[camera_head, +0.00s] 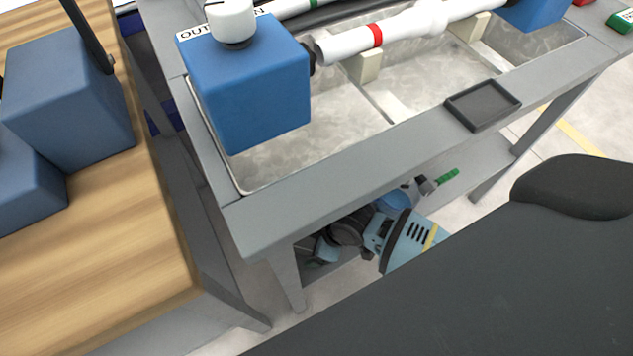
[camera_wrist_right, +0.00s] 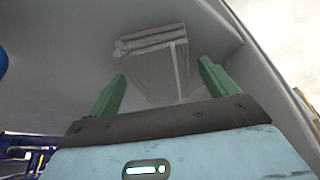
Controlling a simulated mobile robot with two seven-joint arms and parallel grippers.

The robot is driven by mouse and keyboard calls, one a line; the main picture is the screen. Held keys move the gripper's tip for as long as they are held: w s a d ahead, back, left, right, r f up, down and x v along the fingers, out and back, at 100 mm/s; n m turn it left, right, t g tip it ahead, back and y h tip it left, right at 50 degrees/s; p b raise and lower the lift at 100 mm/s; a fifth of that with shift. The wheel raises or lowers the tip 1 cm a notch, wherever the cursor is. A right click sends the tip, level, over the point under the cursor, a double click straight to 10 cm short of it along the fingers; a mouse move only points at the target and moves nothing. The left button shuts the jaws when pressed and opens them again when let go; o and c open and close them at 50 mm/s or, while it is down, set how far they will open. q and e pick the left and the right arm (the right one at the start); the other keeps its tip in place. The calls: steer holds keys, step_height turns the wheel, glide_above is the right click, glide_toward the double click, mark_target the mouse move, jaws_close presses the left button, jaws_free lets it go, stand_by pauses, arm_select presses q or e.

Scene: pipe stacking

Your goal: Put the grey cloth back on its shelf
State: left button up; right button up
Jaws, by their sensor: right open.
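In the right wrist view the grey cloth (camera_wrist_right: 155,48) is a folded stack on a grey surface. My right gripper (camera_wrist_right: 163,72) is open, its two green fingers on either side of the cloth's near part in the picture, with gaps between them and the cloth. I cannot tell how far the fingertips are from it in depth. In the head view my right gripper (camera_head: 447,178) shows as a green finger below the front edge of the grey table. The cloth does not show in the head view. My left gripper is not in view.
The grey table (camera_head: 340,165) has a basin with a blue box (camera_head: 250,90) and a white pipe (camera_head: 410,28). A small dark tray (camera_head: 483,120) lies on its front rim. A lower shelf (camera_head: 487,158) is underneath. A wooden table (camera_head: 110,260) with blue boxes (camera_head: 62,100) stands left.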

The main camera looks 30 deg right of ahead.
steer(key=p+v, duration=0.2)
steer(key=v, duration=0.3)
steer(key=shift+r, duration=0.35)
steer(key=shift+s+d+r+p, duration=0.2)
steer(key=shift+r+p, duration=0.2)
steer(key=shift+r, duration=0.15)
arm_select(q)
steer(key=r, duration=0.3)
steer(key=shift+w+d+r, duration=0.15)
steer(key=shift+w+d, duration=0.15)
